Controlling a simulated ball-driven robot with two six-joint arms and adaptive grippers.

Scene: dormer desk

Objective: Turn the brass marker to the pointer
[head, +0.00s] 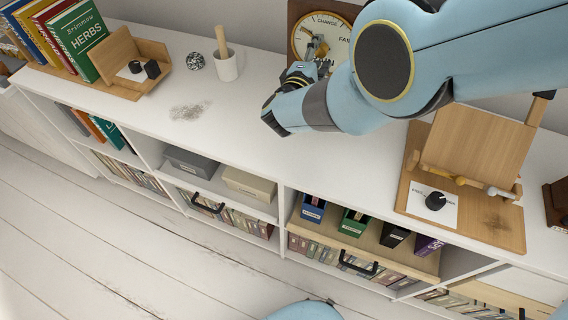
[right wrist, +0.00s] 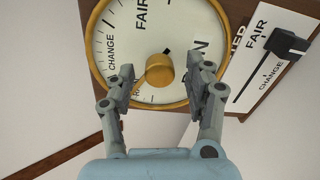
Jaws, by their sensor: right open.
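A round dial (head: 322,34) with a brass rim and words such as FAIR and CHANGE is set on a brown wooden board at the back wall. The dial fills the top of the right wrist view (right wrist: 120,62). At its middle is a round brass knob (right wrist: 159,70), the brass part I see there; a short black pointer tip (right wrist: 167,51) shows just above it. My right gripper (right wrist: 161,80) is open, its fingers either side of the knob with gaps showing. Part of the dial is hidden by the fingers. My left gripper is out of view.
Beside the dial is a slider scale (right wrist: 270,65) with a black knob. On the white shelf top stand a pestle in a white cup (head: 226,64), a wire ball (head: 195,61), books (head: 70,38) and a wooden stand (head: 475,150).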

